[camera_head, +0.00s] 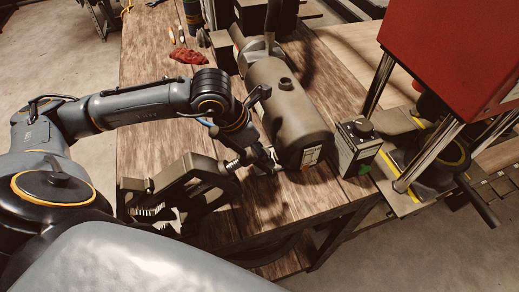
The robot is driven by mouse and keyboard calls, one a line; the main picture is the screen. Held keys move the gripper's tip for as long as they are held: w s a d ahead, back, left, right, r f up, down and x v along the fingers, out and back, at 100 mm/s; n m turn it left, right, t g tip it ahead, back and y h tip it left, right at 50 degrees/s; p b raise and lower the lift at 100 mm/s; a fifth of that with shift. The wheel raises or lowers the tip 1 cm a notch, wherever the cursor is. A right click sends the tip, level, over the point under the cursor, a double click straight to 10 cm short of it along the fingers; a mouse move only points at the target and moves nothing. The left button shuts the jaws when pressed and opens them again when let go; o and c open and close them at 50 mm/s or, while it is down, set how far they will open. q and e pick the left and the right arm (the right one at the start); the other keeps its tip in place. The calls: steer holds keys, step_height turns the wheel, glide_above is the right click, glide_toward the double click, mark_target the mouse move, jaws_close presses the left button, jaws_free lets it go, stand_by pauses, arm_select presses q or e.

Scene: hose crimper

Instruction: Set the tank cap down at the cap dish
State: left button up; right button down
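A dark grey tank (290,120) lies on the wooden bench, with a short round neck (286,84) on its top. I cannot tell whether that neck is open or covered. My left arm reaches in from the left, and its gripper (262,160) is low over the bench, just left of the tank's near end. Its fingers are small and dark against the clutter, so I cannot tell whether they are open or hold something. I cannot make out a separate tank cap or the cap dish. My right gripper is not in view.
A dark metal device with springs (180,187) stands at the bench's near left. A small black control box (356,146) and a red machine (455,50) on metal posts are to the right. A red cloth (188,56) lies farther back. Bare bench (150,65) shows at the back left.

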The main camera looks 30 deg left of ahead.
arm_select(q)
steer(key=shift+f+b, duration=0.35)
steer(key=shift+b, duration=0.15)
steer(key=o, duration=1.2)
steer(key=v, duration=1.2)
